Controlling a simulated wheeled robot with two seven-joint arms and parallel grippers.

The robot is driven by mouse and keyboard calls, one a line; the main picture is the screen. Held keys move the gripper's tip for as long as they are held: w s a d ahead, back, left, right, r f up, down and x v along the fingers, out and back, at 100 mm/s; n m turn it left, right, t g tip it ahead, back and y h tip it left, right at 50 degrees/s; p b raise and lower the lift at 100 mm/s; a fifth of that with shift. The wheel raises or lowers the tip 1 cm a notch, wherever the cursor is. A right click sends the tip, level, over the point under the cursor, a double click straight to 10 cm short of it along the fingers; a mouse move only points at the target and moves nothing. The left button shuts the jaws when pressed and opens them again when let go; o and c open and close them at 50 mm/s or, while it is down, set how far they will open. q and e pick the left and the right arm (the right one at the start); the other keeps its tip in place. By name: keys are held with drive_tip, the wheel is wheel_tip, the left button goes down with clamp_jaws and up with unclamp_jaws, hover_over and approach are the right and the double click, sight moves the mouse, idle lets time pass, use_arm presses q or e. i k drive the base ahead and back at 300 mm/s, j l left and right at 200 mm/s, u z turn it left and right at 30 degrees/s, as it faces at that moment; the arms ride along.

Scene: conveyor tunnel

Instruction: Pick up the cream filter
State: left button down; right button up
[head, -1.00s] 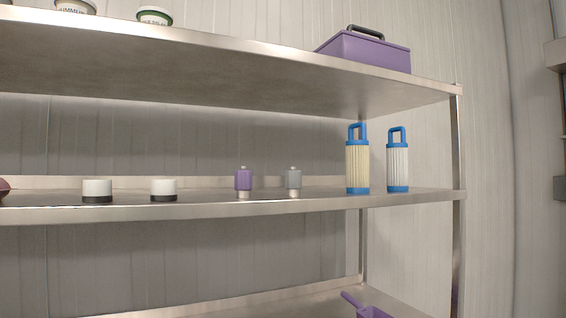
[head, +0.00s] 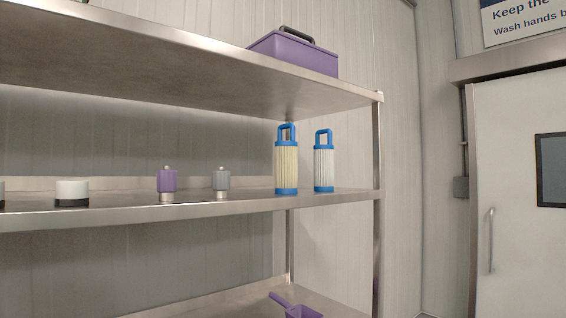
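The cream filter (head: 286,168) stands upright on the middle shelf (head: 110,215), near the shelf's right end. It has a pleated cream body, blue end caps and a blue loop handle on top. A similar white filter (head: 324,168) with blue caps and handle stands just to its right, with a small gap between them. Neither of my grippers shows in the head view.
A purple bottle (head: 167,180), a grey bottle (head: 221,180) and a white jar (head: 72,192) stand left on the same shelf. A purple toolbox (head: 295,55) sits above, a purple scoop (head: 300,310) below. A metal post (head: 377,220) stands right; a door (head: 520,230) is beyond.

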sight(285, 152)
drive_tip(key=k+l+u, duration=0.1)
drive_tip(key=l+u, duration=0.3)
drive_tip(key=k+l+u, duration=0.2)
drive_tip(key=l+u, duration=0.25)
drive_tip(key=k+l+u, duration=0.2)
drive_tip(key=u, duration=0.2)
